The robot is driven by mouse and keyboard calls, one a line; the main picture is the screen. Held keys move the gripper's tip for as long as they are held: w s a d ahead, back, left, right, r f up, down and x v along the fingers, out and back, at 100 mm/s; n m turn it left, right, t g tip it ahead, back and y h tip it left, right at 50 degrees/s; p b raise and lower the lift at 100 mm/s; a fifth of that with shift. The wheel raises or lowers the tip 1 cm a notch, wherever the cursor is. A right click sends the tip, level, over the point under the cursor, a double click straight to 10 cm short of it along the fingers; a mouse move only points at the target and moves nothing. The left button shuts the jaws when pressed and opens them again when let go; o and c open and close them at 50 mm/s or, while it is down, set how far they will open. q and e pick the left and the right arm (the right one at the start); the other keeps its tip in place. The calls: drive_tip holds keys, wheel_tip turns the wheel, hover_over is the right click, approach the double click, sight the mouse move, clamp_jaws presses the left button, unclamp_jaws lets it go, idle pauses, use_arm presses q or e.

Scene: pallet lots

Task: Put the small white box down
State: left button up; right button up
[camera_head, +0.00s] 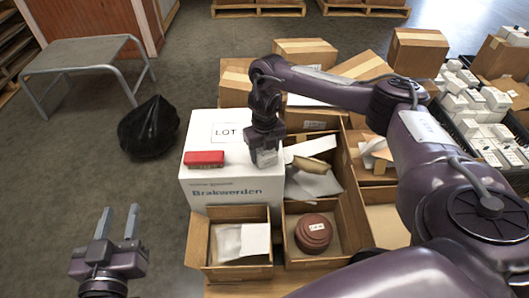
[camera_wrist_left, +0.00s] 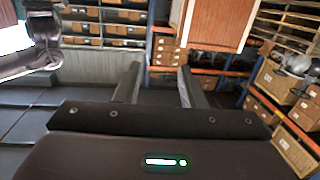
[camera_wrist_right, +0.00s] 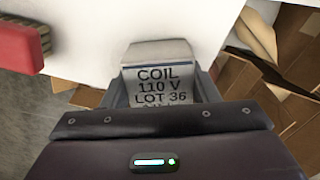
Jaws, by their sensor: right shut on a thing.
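The small white box (camera_wrist_right: 160,78), printed "COIL 110 V LOT 36", sits between the fingers of my right gripper (camera_wrist_right: 165,95), which is shut on it. In the head view the small white box (camera_head: 266,157) is at the right edge of the large white carton (camera_head: 235,185) marked "LOT" and "Brakwerden", under my right gripper (camera_head: 264,145). I cannot tell whether it touches the carton top. My left gripper (camera_head: 118,224) is open and empty at the lower left, over the floor; its spread fingers show in the left wrist view (camera_wrist_left: 158,85).
A red block (camera_head: 204,158) lies on the carton top, left of the box; it also shows in the right wrist view (camera_wrist_right: 18,48). Open cardboard boxes (camera_head: 345,190) stand right and in front, one holding a brown round part (camera_head: 313,232). A black bag (camera_head: 149,127) lies on the floor.

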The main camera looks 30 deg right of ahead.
drive_tip(key=shift+f, duration=0.1)
drive_tip(key=o, duration=1.1)
drive_tip(key=shift+c, duration=0.2)
